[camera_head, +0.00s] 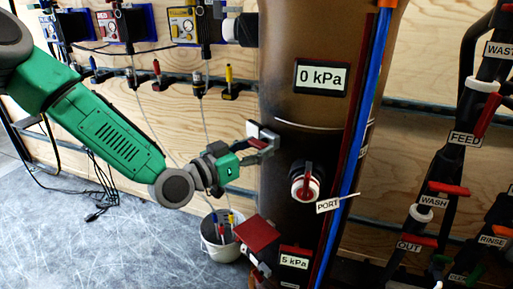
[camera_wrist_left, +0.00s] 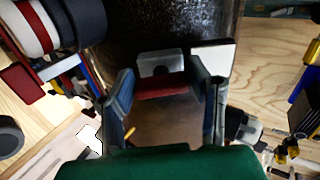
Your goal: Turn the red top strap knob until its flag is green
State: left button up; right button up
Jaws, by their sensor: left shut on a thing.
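The red top strap knob (camera_wrist_left: 162,88) shows as a red bar between the fingers of my left gripper in the left wrist view. My left gripper (camera_wrist_left: 167,98) is shut on it, one finger on each side, with a grey block (camera_wrist_left: 160,62) just behind. In the head view my left gripper (camera_head: 264,143) reaches from the left to the brown cylinder (camera_head: 300,115) and largely hides the knob. A pale plate (camera_wrist_left: 212,55) sits beside the knob; I cannot tell if it is the flag, and no green shows on it. My right gripper is not in view.
A red-and-white port fitting (camera_head: 306,182) is right of the gripper. A dark red plate (camera_head: 257,234) sticks out lower on the cylinder. A white bucket (camera_head: 220,245) stands below my arm. Labelled pipes fill the right.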

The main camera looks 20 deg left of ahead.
pick_arm(q)
jog(key=shift+n+p, duration=0.35)
jog(key=shift+n, duration=2.55)
jog(key=o, duration=1.2)
jog(key=shift+c, duration=0.2)
